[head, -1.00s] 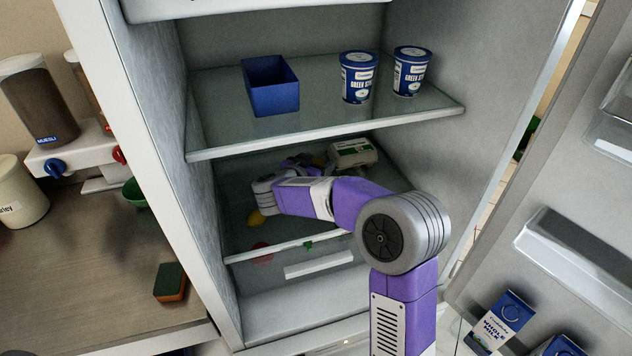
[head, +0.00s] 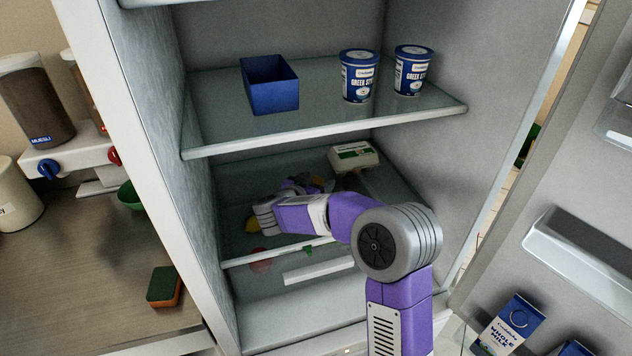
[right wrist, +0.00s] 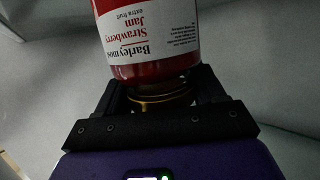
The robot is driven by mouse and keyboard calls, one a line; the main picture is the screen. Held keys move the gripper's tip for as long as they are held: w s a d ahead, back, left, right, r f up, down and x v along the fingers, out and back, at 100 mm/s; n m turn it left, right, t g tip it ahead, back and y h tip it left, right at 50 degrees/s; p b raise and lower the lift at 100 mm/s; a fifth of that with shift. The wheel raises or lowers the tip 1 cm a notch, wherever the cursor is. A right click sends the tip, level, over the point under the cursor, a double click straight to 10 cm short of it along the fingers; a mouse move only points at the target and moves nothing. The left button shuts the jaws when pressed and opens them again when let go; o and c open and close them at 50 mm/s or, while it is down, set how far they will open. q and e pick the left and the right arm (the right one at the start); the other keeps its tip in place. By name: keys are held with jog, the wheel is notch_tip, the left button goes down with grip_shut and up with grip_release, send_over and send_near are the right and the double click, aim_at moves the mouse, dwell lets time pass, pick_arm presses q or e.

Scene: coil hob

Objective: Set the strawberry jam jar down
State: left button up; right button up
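The strawberry jam jar (right wrist: 150,35) fills the top of the right wrist view, with a red and white label and a gold lid (right wrist: 160,97) towards my gripper. My right gripper (right wrist: 163,95) has its black fingers on either side of the jar at the lid end and appears shut on it. In the head view my right gripper (head: 303,184) is inside the fridge's lower compartment, partly hidden by my own arm. I cannot make out the jar there, nor whether it touches the shelf. My left gripper is not in view.
The glass shelf (head: 330,128) above carries a blue bin (head: 271,88) and two yogurt tubs (head: 358,78). The fridge door (head: 570,190) stands open at right.

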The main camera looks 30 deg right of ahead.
jog(key=o, duration=0.4)
jog(key=shift+r, duration=0.1)
jog(key=shift+r, duration=0.2)
jog(key=p+v, duration=0.2)
jog(key=v, duration=1)
jog(key=shift+p, duration=0.4)
jog(key=shift+f, duration=0.1)
